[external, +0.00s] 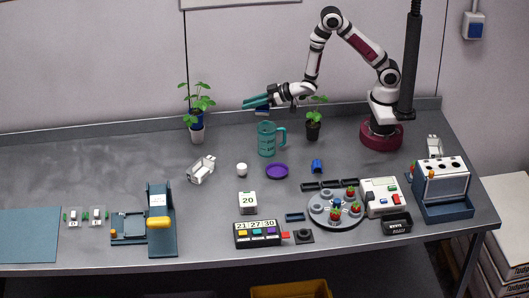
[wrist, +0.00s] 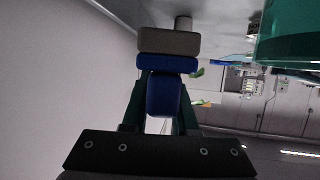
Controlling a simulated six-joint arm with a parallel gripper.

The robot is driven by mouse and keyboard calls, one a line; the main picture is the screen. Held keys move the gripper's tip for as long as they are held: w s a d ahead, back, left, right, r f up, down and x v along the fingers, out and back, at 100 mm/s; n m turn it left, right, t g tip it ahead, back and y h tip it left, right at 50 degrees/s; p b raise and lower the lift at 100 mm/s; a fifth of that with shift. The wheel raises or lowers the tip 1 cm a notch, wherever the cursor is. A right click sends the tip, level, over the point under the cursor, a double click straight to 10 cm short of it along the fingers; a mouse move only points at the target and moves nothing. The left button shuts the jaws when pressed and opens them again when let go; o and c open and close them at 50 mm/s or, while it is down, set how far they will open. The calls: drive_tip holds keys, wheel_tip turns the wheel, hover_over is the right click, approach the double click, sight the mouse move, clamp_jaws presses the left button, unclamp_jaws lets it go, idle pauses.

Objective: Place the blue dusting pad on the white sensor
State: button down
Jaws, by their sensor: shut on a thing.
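My gripper (external: 256,102) is in the air near the back of the table, behind the teal mug (external: 267,140). In the wrist view, its teal fingers (wrist: 163,92) are shut on the blue handle of the dusting pad (wrist: 167,62). The pad has a blue backing and a grey-brown face pointing away from my gripper. In the external view the pad (external: 262,111) shows only as a small dark blue patch under the fingers. A small white round piece (external: 242,170) stands left of the purple dish; it may be the white sensor, but no label shows.
Potted plants stand left (external: 197,132) and right (external: 313,131) of the mug. A purple dish (external: 277,171), a blue cup-like piece (external: 317,166) and a white box marked 20 (external: 248,202) stand in front. The table's left rear is clear.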

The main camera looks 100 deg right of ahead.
wheel_tip(320, 180, up, 11)
drive_tip(key=n+g+y, duration=0.4)
drive_tip(key=n+y, duration=0.8)
hover_over(248, 203)
drive_tip(key=w, duration=0.3)
wheel_tip(248, 203, down, 13)
drive_tip(key=f, duration=0.2)
drive_tip(key=a+f, duration=0.1)
drive_tip(key=shift+f+t+y, duration=0.3)
drive_tip(key=shift+f, duration=0.05)
